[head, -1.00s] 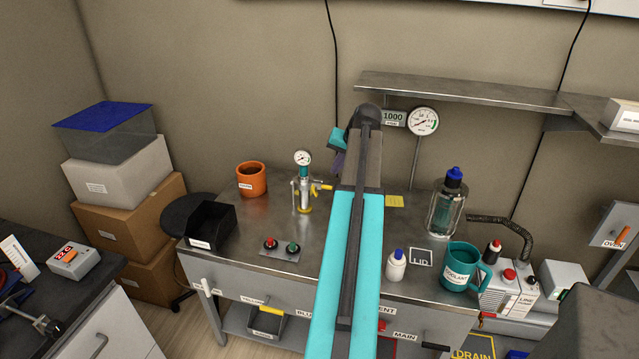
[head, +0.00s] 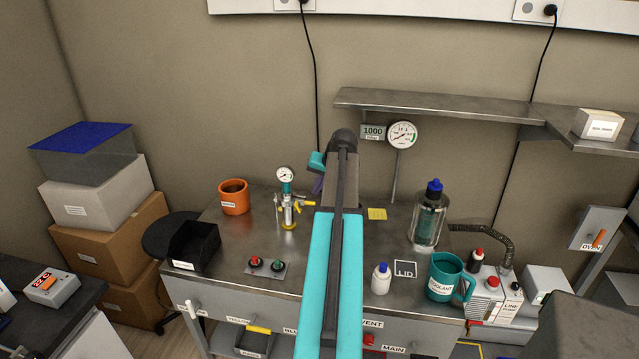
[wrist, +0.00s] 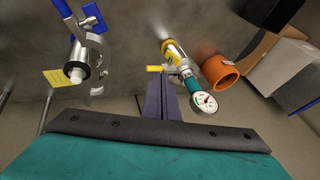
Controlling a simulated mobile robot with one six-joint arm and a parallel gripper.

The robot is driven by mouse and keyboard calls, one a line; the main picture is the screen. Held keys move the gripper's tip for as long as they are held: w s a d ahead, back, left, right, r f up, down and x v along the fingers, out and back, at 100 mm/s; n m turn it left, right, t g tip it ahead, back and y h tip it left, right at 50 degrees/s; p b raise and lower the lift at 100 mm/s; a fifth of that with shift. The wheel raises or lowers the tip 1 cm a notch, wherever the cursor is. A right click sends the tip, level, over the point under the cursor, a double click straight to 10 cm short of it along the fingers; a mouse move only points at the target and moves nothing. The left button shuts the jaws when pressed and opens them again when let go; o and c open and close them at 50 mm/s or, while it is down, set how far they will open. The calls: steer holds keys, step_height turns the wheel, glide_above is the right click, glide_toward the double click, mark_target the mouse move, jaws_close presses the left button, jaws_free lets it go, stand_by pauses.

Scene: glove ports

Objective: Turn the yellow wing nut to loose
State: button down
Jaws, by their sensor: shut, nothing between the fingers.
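A yellow wing nut (head: 304,206) sticks out on the right side of a small metal fitting (head: 287,212) with a teal-necked gauge on top, standing on the bench. In the wrist view the yellow wing nut (wrist: 154,68) shows just beyond the tips of my purple fingers. My gripper (wrist: 160,82) is shut and empty, its fingers together. I cannot tell whether it touches the nut. In the head view my gripper (head: 318,184) is mostly hidden behind my arm; a bit of purple shows above and right of the fitting. The fitting has a yellow ring (wrist: 169,47) at its base.
An orange pot (head: 234,199) stands left of the fitting. In the wrist view a second metal fitting with blue handles (wrist: 80,55) stands left of my fingers.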

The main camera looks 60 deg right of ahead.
steer(key=p, duration=0.2)
glide_toward(299, 205)
step_height(299, 205, down, 3)
steer(key=s+d, duration=0.1)
steer(key=d, duration=0.1)
steer(key=shift+w+a+f+p, duration=0.15)
steer(key=shift+w+f, duration=0.15)
steer(key=shift+w, duration=0.3)
steer(key=shift+w+a+f+p, duration=0.2)
steer(key=shift+w+f, duration=0.05)
steer(key=shift+w, duration=0.3)
steer(key=shift+w+a+f+p, duration=0.15)
steer(key=shift+w+f, duration=0.15)
steer(key=shift+w, duration=0.3)
